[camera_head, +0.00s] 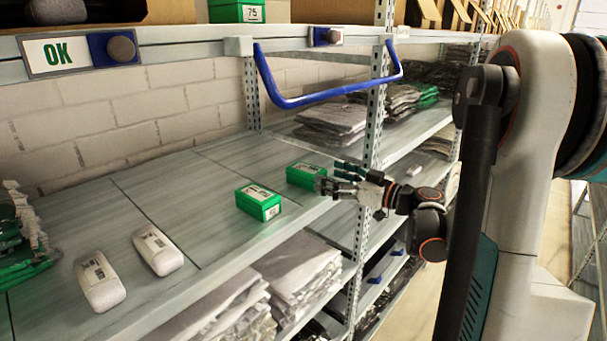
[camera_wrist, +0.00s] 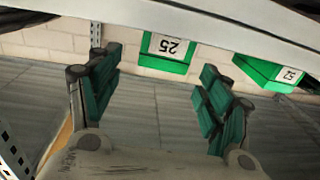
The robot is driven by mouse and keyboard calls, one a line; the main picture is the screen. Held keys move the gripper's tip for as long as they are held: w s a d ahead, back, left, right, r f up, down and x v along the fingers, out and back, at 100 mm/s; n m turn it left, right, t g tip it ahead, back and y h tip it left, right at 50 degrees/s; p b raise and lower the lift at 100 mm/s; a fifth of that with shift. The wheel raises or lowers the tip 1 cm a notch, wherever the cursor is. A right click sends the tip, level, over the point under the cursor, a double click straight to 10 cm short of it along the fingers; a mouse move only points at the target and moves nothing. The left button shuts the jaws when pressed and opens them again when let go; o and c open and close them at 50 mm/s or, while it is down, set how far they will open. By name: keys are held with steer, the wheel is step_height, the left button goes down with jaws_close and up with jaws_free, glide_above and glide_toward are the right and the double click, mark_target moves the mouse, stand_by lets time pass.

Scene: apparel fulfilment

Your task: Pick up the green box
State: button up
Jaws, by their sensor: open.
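Two green boxes with white labels stand on the middle shelf in the head view. One green box (camera_head: 258,207) is nearer the shelf's front. The other green box (camera_head: 301,179) is further right, close to my gripper (camera_head: 337,181). My gripper comes from the right with its fingers toward that box. In the wrist view my gripper (camera_wrist: 158,76) has its fingers wide apart with nothing between the pads. A green box (camera_wrist: 173,66) shows beyond the gap, and another green box (camera_wrist: 258,71) is at the upper right. Contact cannot be told.
The middle shelf (camera_head: 185,205) also holds two white packages (camera_head: 99,282) (camera_head: 158,249) and green-wrapped items (camera_head: 22,250) at left. A blue handle bar (camera_head: 330,97) hangs above. Upright posts (camera_head: 376,120) stand behind my gripper. Another green box (camera_head: 225,11) is on the upper shelf.

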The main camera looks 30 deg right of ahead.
mark_target(292, 165)
steer(key=p+x, duration=0.1)
steer(key=x, duration=0.7)
steer(key=shift+w+a+f, duration=0.1)
steer(key=shift+a, duration=0.1)
steer(key=shift+c, duration=0.3)
steer(key=c, duration=1.1)
